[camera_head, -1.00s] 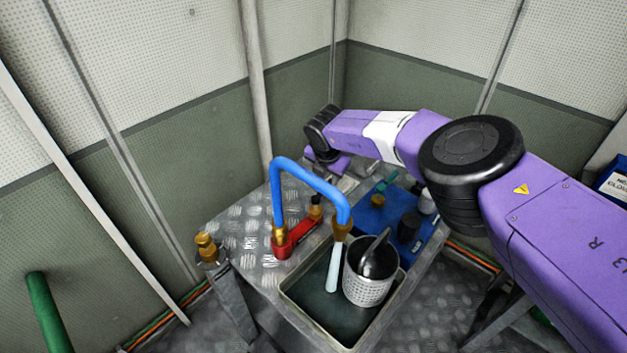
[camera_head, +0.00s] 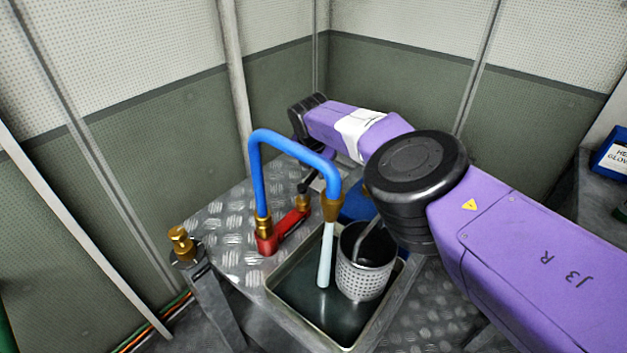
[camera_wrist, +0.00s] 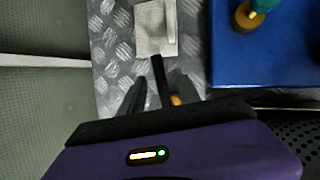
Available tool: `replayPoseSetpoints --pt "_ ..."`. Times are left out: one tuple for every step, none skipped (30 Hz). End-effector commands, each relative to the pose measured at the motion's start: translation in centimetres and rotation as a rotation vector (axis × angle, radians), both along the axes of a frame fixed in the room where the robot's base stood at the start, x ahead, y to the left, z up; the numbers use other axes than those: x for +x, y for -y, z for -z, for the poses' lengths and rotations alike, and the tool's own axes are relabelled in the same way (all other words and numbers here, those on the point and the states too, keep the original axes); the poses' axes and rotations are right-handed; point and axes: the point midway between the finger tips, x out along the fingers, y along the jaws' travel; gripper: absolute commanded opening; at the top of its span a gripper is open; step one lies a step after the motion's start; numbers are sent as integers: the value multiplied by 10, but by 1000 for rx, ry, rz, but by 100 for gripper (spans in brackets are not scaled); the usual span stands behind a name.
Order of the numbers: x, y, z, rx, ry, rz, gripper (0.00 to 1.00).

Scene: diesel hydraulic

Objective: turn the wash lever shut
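A blue pipe (camera_head: 295,148) arches from a red valve body (camera_head: 283,232) with brass fittings and ends in a brass spout. A pale stream (camera_head: 326,258) runs from the spout into the sink basin (camera_head: 301,314). A slim black bar, seemingly the wash lever (camera_wrist: 160,78), shows in the wrist view beside a bit of brass (camera_wrist: 176,100). My gripper (camera_wrist: 162,88) has its two dark fingers apart, one on each side of this bar, without visible contact. In the head view, my gripper is small and partly hidden behind the blue pipe and my arm.
A brass-topped post (camera_head: 181,243) stands left. Walls close off the back.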

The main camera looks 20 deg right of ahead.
Motion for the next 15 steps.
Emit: replayPoseSetpoints --pt "1 0 8 0 1 0 39" --pt "2 0 9 0 1 0 39" --pt "2 0 11 1 1 0 39" --pt "3 0 12 1 1 0 39" --pt "3 1 13 0 0 0 39" --pt "4 1 13 0 0 0 39" --pt "4 1 14 1 1 0 39" --pt "5 1 14 1 1 0 39" --pt "5 1 15 0 1 -1 39" --pt "5 1 15 0 1 -1 39" --pt "6 1 15 1 1 -2 39" --pt "6 1 15 1 1 -2 39" --pt "6 1 15 1 1 -2 39" --pt "6 1 15 2 1 -2 39" --pt "6 1 15 2 1 -2 39"
